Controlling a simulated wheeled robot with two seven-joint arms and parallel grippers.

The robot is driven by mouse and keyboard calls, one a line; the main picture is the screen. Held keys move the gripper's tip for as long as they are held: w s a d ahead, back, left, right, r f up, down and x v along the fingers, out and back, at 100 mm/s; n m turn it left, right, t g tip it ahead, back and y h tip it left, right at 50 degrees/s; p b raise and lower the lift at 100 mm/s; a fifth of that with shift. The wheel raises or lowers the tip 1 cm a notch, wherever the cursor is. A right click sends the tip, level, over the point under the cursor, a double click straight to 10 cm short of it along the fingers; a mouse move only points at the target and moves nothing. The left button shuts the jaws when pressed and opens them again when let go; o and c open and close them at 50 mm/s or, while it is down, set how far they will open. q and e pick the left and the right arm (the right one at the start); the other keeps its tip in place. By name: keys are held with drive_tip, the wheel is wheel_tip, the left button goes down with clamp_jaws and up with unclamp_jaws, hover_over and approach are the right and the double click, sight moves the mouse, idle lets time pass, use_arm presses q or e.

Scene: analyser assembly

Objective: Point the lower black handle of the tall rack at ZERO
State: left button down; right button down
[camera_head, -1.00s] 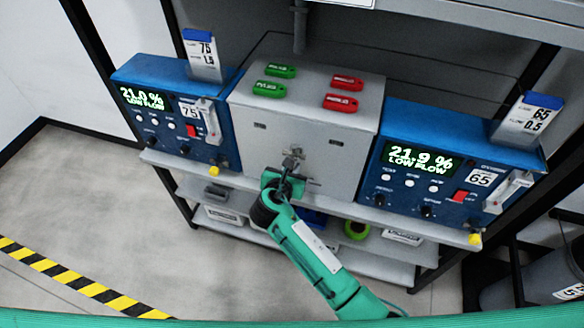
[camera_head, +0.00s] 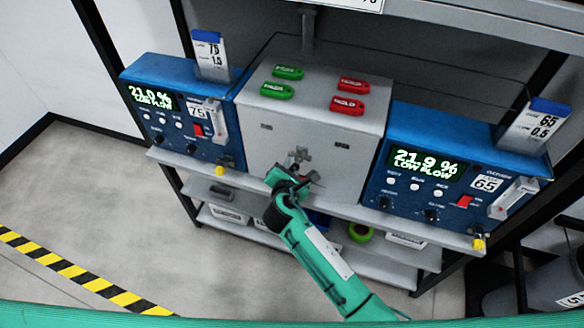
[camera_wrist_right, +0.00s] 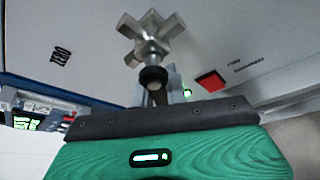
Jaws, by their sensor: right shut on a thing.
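The grey cabinet (camera_head: 330,150) stands in the middle of the head view, with a metal cross-shaped fitting (camera_head: 299,156) low on its front. The fitting also shows in the wrist view (camera_wrist_right: 150,38), with the round black hub of the lower black handle (camera_wrist_right: 153,77) below it. My right gripper (camera_head: 297,180) is shut on this handle; its jaws hide most of it. In the wrist view the handle runs from the hub down between the jaws. The ZERO label (camera_wrist_right: 62,57) is to the left of the hub, and the handle does not point towards it. My left gripper is not in view.
Blue analysers stand left (camera_head: 170,110) and right (camera_head: 440,170) of the cabinet, both showing LOW FLOW. Green tags (camera_head: 277,91) and red tags (camera_head: 347,105) lie on the cabinet top. A red square (camera_wrist_right: 211,81) is right of the hub. A lower shelf (camera_head: 390,262) holds small items.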

idle(0.3)
drive_tip(key=c, duration=1.4)
unclamp_jaws()
drive_tip(key=shift+s, duration=0.1)
drive_tip(key=b+v, duration=0.2)
drive_tip(key=v, duration=1.1)
drive_tip(key=shift+s, duration=0.3)
drive_tip(key=shift+r, duration=0.1)
